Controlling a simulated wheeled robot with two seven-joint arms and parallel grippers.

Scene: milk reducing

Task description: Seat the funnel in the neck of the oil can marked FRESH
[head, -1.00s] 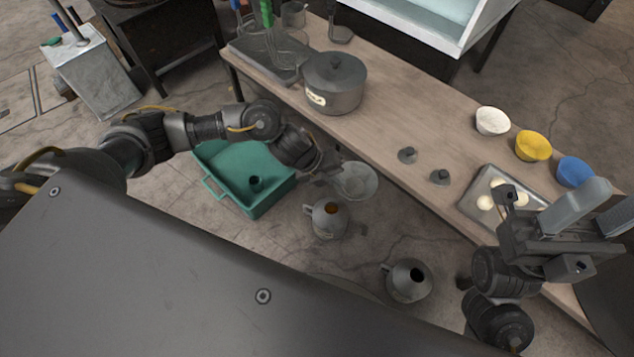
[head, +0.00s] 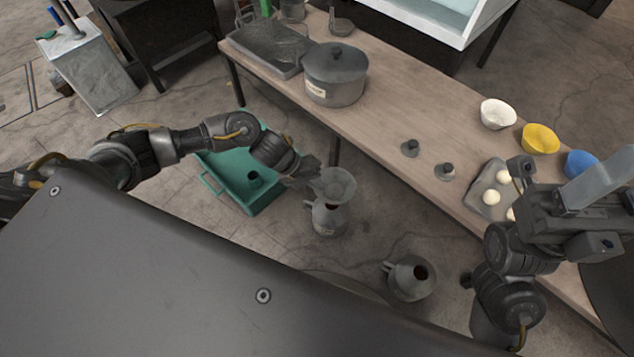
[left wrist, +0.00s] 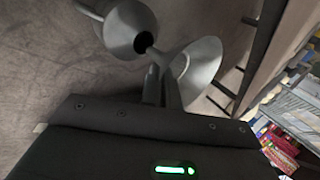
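My left gripper (head: 312,176) is shut on the grey metal funnel (head: 338,184), which is above the nearer-left oil can (head: 329,221) in the head view. In the left wrist view, the funnel (left wrist: 200,68) is tilted across the picture, and its spout tip is close to the dark mouth of the can (left wrist: 127,28). I cannot tell if the tip is inside the neck. A second oil can (head: 408,281) stands on the floor to the right, its mouth open. The can labels are too small to read. My right gripper (head: 612,196) is open and empty, partly cut off at the right edge.
A green tray (head: 243,203) with a dark round object in it lies on the floor left of the cans. The wooden table (head: 400,115) beyond carries a lidded pot (head: 335,78), several bowls, two small weights and a tray of pale balls. Floor between the cans is clear.

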